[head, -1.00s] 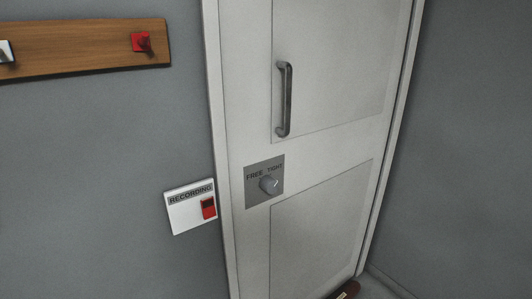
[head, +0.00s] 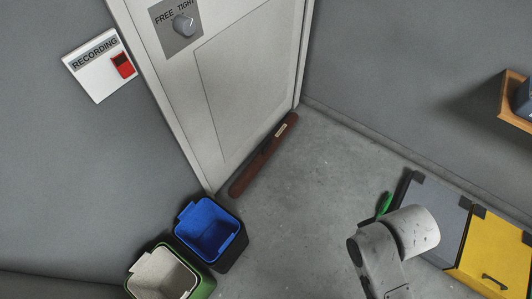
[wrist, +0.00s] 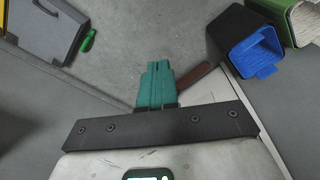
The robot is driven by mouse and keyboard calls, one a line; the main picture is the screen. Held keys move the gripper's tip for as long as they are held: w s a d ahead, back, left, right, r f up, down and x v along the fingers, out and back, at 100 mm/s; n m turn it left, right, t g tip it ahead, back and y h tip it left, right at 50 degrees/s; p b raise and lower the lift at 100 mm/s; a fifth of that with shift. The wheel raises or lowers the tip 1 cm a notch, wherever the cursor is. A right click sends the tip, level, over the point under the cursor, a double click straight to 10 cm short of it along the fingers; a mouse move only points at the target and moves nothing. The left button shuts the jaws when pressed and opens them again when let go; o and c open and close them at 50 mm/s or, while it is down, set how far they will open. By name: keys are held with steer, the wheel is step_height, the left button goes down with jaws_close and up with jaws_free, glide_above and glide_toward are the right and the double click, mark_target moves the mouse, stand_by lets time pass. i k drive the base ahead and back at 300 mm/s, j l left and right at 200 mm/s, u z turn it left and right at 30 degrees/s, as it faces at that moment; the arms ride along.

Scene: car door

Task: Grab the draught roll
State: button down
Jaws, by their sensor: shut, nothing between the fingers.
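The draught roll (head: 254,166), a long reddish-brown roll with a pale label near its far end, lies on the floor along the foot of the white door. Part of it shows in the wrist view (wrist: 196,75), just right of and beyond my fingers, partly hidden by them. My gripper (wrist: 157,65) has teal fingers, which are closed together and empty. It is apart from the roll; the height between them is hard to judge.
A blue-lined bin (head: 238,248) and a green bin (head: 207,286) stand left of the roll's near end. At right are a grey box (head: 437,218), a yellow box (head: 492,255) and a green object (head: 383,203). The floor right of the roll is clear.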

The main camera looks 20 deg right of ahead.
mark_target(242, 182)
steer(key=i+l+u, duration=0.1)
steer(key=i, duration=0.4)
steer(key=i+l+u, duration=0.1)
steer(key=i+l, duration=0.2)
steer(key=i, duration=0.2)
steer(key=i+l+u, duration=0.1)
steer(key=i+l, duration=0.15)
steer(key=i, duration=0.25)
steer(key=i+l+u, duration=0.1)
steer(key=i+l, duration=0.2)
steer(key=i, duration=0.15)
